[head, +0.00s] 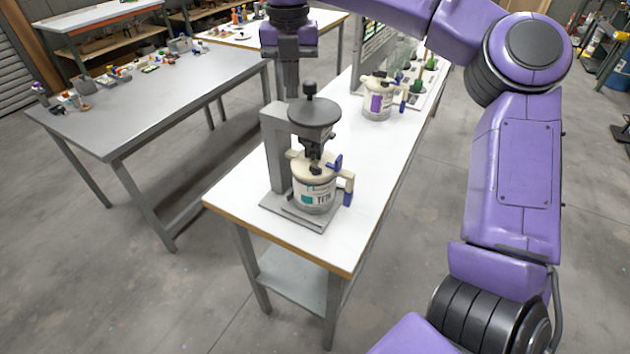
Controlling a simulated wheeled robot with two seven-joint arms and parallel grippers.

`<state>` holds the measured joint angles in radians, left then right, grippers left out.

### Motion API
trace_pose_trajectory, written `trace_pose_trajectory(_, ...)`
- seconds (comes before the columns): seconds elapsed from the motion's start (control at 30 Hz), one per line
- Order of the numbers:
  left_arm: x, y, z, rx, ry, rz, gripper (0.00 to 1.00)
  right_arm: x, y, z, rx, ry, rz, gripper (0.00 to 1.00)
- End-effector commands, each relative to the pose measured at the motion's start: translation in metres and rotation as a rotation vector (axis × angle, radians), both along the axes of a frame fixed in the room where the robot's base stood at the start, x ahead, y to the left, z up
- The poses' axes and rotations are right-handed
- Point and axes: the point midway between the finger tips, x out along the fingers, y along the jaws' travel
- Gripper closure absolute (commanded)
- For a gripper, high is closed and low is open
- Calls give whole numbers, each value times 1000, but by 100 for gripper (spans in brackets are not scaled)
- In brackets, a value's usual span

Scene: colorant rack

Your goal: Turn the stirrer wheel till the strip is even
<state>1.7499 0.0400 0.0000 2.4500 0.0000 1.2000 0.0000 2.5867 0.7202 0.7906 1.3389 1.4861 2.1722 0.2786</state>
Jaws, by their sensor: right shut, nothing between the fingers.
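The stirrer stand (276,148) is grey and stands near the front end of the white bench. Its dark round wheel (318,114) lies flat on top, with an upright knob (309,89) at the rim's far side. Below the wheel, a white can (313,192) sits on the stand's base, with a teal patch (307,199) and dark lettering on its label. I cannot tell a mixing strip apart from this label. My right gripper (292,96) points down, shut and empty, just left of the knob; I cannot tell whether they touch. My left gripper is out of view.
A second white can (377,104) with a purple patch stands farther back on the white bench (345,215). Green-topped items (430,63) stand behind it. A grey table (175,100) with small items is at left. The bench's front right area is clear.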

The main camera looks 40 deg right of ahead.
Motion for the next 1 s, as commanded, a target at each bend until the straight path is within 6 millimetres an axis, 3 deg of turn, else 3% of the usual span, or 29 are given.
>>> trace_pose_trajectory(0.57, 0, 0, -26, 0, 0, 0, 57, 0, 0, -30, 0, 0, 0, 100)
trace_pose_trajectory(1.0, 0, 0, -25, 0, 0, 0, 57, 0, -1, -33, 0, 9, 0, 100)
